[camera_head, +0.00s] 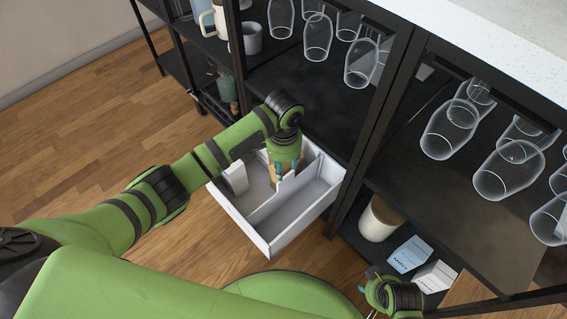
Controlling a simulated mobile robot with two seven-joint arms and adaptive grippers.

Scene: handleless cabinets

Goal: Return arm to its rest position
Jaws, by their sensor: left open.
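My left arm (147,196) is green with dark joint bands and reaches from the left to the open drawer. My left gripper (285,176) points down over the white drawer (262,243), with its teal fingertips apart at the drawer's inside. A tan piece shows close to the fingers; I cannot tell whether it touches them. Part of the drawer's far side is hidden behind the gripper and wrist. My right gripper (367,288) shows only in part at the bottom, near the lower shelf, and its opening is unclear.
The drawer has a divider and a small white item (236,178) inside. Black shelves hold several clear glasses (318,38) and a grey mug (252,38). A white canister (378,221) and cartons (409,254) stand low at right. The wooden floor (120,115) at left is clear.

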